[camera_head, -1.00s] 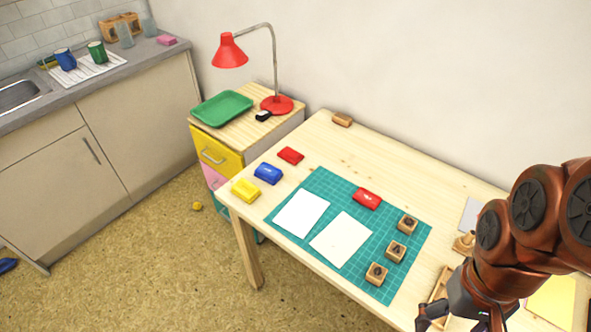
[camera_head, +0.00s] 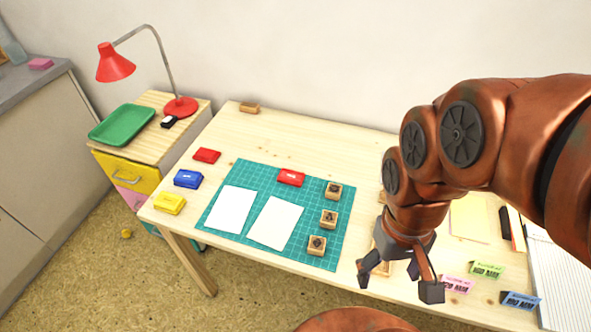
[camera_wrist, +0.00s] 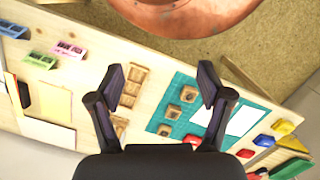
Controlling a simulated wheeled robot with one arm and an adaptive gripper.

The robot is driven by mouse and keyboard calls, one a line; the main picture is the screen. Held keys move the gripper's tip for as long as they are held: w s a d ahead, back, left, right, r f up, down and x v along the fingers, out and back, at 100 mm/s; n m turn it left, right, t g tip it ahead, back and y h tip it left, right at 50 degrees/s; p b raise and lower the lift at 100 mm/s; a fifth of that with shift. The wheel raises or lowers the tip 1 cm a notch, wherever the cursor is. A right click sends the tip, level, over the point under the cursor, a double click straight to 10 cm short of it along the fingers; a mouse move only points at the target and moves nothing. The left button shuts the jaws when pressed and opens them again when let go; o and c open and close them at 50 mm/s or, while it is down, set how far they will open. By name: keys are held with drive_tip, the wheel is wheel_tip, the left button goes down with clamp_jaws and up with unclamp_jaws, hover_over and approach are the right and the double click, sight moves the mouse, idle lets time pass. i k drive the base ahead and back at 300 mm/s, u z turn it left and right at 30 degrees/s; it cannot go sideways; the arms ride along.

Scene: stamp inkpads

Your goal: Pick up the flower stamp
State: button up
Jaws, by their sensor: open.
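Three wooden block stamps stand in a row on the right side of the green cutting mat (camera_head: 335,250): a back stamp (camera_head: 333,190), a middle stamp (camera_head: 329,217) and a front stamp (camera_head: 316,244). Each has a dark picture on top, too small to tell which is the flower. The same blocks show in the wrist view (camera_wrist: 189,94), between and beyond my fingers. My gripper (camera_head: 400,279) is open and empty, above the table's front part, right of the stamps. Its two spread fingers show in the wrist view (camera_wrist: 160,82).
Two white sheets (camera_head: 231,209) and an open red inkpad (camera_head: 291,177) lie on the mat. Red, blue (camera_head: 188,179) and yellow inkpads are left of it. A wooden tray (camera_wrist: 133,82) is partly hidden by my arm. Small coloured card stands (camera_head: 488,270) are at the right.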

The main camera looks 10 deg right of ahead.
sight(334, 192)
drive_tip(key=u, duration=0.8)
drive_tip(key=k, duration=1.1)
drive_tip(key=u, duration=1.35)
drive_tip(key=i, duration=1.45)
drive_tip(key=z, duration=1.35)
drive_tip(key=i, duration=0.95)
drive_tip(key=z, duration=1)
